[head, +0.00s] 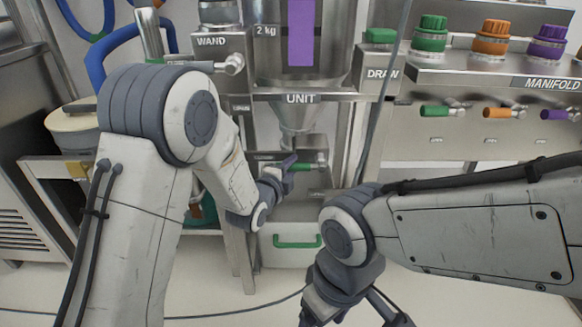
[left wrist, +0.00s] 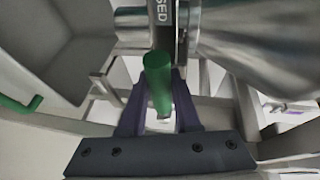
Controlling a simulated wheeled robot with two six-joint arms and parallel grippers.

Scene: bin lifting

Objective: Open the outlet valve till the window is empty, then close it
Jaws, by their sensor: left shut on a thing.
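The steel hopper (head: 269,72) marked UNIT stands at upper middle in the head view. Its tall window (head: 301,32) shows purple over the part in view; its top is cut off. The outlet valve's green handle (head: 308,167) is below the hopper's cone. My left gripper (head: 290,164) is at the handle. In the left wrist view, its purple fingers are shut on the green handle (left wrist: 158,82); a label ending in "SED" shows beside it. My right gripper (head: 350,308) is low in the head view, partly cut off, away from the valve; its jaws are unclear.
A pale bin with a green handle (head: 297,241) sits under the outlet. A manifold (head: 500,75) with green, orange and purple caps and small levers is at right. The WAND fitting (head: 215,45) and DRAW block (head: 378,80) flank the hopper. A cable hangs before the unit's right side.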

